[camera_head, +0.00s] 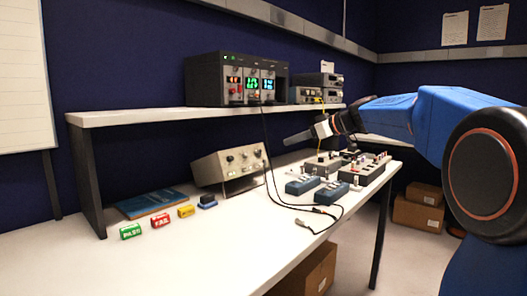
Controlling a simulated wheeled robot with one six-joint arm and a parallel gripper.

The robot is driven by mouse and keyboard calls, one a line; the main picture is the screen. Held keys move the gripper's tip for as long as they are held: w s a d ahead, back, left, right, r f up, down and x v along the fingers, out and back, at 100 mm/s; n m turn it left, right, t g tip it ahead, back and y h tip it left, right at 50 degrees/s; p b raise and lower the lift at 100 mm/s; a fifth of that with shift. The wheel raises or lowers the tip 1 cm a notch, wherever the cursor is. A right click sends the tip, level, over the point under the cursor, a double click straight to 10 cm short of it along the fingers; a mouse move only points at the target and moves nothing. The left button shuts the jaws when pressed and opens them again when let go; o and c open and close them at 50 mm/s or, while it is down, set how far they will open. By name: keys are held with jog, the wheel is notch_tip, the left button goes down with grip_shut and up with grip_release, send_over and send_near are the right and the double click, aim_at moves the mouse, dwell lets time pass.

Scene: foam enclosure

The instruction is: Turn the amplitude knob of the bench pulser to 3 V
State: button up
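A beige box with several knobs on its tilted front panel (230,168) stands on the bench under the shelf. It looks like the bench pulser, but its labels and knob pointers are too small to read. A dark knob (230,159) shows on its panel. My gripper (290,139) reaches in from the right on my blue arm and points left. It is in the air, right of the beige box in the picture and apart from it. I see the gripper side-on and cannot tell whether its fingers are apart. Nothing visible hangs from it.
The shelf (150,116) carries a rack with lit displays (238,80) and stacked instruments (318,90). Grey boxes (322,163), two blue-grey units (329,193) and black cables lie right. Green (130,231), red (161,221) and yellow (186,211) blocks lie left. The front bench is clear.

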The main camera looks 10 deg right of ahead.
aim_at(261, 151)
jog(key=x, duration=1.5)
jog(key=shift+w+a+f, duration=0.15)
jog(key=shift+f, duration=0.1)
grip_shut()
